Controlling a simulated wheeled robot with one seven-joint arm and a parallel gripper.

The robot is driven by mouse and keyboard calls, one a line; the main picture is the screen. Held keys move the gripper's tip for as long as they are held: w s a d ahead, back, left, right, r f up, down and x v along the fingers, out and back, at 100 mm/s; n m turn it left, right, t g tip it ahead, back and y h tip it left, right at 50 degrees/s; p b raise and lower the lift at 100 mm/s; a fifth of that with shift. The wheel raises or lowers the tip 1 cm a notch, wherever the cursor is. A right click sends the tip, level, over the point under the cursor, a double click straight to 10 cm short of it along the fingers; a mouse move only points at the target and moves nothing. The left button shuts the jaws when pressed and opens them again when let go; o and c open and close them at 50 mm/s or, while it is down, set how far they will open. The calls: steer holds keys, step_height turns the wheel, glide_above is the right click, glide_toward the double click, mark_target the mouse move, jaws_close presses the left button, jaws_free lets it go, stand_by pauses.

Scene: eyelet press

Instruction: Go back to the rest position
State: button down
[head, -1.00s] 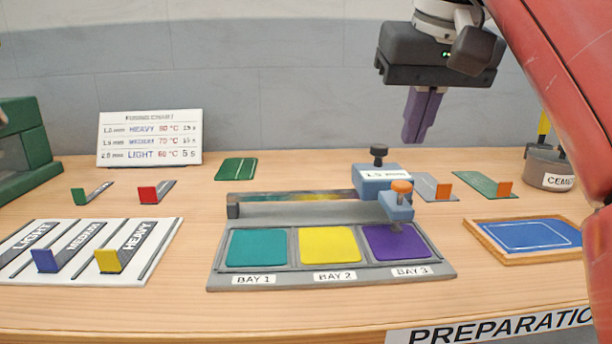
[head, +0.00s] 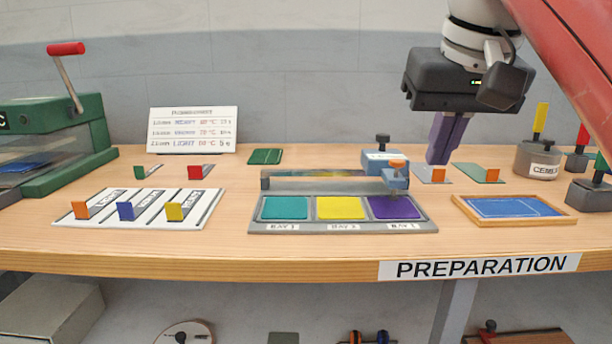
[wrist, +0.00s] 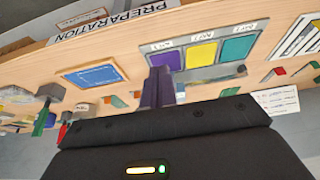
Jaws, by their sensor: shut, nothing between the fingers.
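My gripper (head: 447,138) hangs at the upper right in the head view, its purple fingers pointing down and closed together. It is empty, above the back right part of the bench. In the wrist view the shut fingers (wrist: 158,88) appear in front of the bay fixture. The grey three-bay fixture (head: 343,228) lies on the bench, with a teal patch (head: 285,208) in bay 1, a yellow patch (head: 341,208) in bay 2 and a purple patch (head: 395,207) in bay 3. A blue block with an orange knob (head: 396,178) sits at the fixture's right end.
A green press (head: 60,140) with a red-knobbed lever stands at the left. A white card rack (head: 140,220), a fusing chart (head: 192,130), a blue framed pad (head: 512,208) and a cement pot (head: 538,158) are on the bench. Open air surrounds my gripper.

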steer(key=s+f, duration=0.4)
steer(key=f, duration=1.3)
steer(key=s+f+t, duration=0.1)
steer(key=s+f, duration=0.3)
steer(key=f, duration=1.2)
steer(key=shift+s+f, duration=0.15)
steer(key=shift+f, duration=0.2)
